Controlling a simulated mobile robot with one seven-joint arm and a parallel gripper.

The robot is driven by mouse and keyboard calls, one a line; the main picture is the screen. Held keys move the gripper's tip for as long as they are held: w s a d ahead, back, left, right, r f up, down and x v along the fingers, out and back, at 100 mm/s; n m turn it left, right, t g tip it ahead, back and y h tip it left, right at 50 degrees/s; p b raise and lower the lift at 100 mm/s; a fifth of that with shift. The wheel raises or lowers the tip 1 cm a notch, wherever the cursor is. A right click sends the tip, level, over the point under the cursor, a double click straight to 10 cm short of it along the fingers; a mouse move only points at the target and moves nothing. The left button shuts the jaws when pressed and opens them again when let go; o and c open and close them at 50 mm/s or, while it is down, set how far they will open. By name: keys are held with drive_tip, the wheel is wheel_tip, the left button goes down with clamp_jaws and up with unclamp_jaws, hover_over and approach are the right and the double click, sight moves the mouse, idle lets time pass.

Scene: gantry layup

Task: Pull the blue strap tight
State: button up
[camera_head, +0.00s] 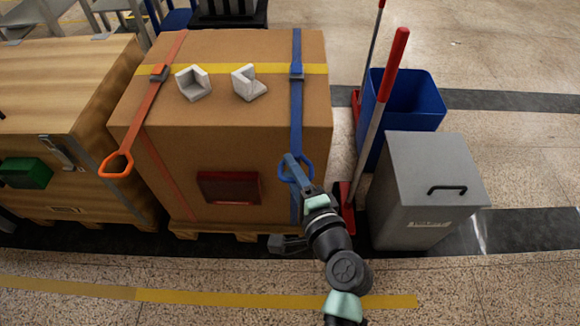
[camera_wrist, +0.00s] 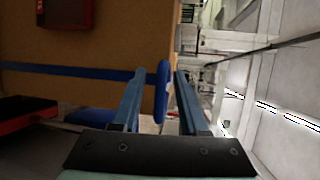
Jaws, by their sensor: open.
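The blue strap (camera_head: 297,110) runs over the top of a cardboard box (camera_head: 225,110) near its right edge, through a buckle (camera_head: 296,72). Its free end carries a blue loop handle (camera_head: 283,174) at the front face. My gripper (camera_head: 296,163) is at the loop and partly covers it. In the wrist view my gripper (camera_wrist: 160,75) has two blue fingers apart, with the loop handle (camera_wrist: 162,95) seen edge-on between them. The strap also shows there as a band (camera_wrist: 80,72). I cannot tell whether either finger touches the loop.
An orange strap (camera_head: 148,112) with its own loop hangs on the box's left. Two corner protectors (camera_head: 194,82) lie on top. A red-handled broom (camera_head: 385,85), blue bin (camera_head: 415,100) and grey bin (camera_head: 430,175) stand close on the right. The floor in front is open.

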drive_tip(key=p+v, duration=0.2)
drive_tip(key=v, duration=0.9)
drive_tip(key=shift+s+d+r, duration=0.15)
drive_tip(key=shift+s, duration=0.2)
drive_tip(key=w+a+r+n+t+h, duration=0.1)
drive_tip(key=w+r+n+t, duration=0.2)
drive_tip(key=r, duration=0.7)
drive_tip(key=w+a+r+n+h, duration=0.1)
drive_tip(key=w+r+n, duration=0.3)
drive_tip(key=r, duration=0.6)
drive_tip(key=w+r+n+t+h, duration=0.1)
drive_tip(key=w+r+n+t, duration=0.2)
drive_tip(key=r, duration=0.7)
drive_tip(key=s+a+r+n+t+h+p, duration=0.1)
drive_tip(key=s+r+n+t+h, duration=0.15)
drive_tip(key=s+r, duration=0.7)
drive_tip(key=s+a+r+n+t+h+p, duration=0.1)
drive_tip(key=s+r+n+t, duration=0.2)
drive_tip(key=r, duration=1.4)
wheel_tip(320, 180, up, 30)
drive_tip(key=w+m+t+p, duration=0.1)
drive_tip(key=p, duration=2.9)
drive_tip(key=shift+p, duration=0.4)
drive_tip(key=shift+a, duration=0.15)
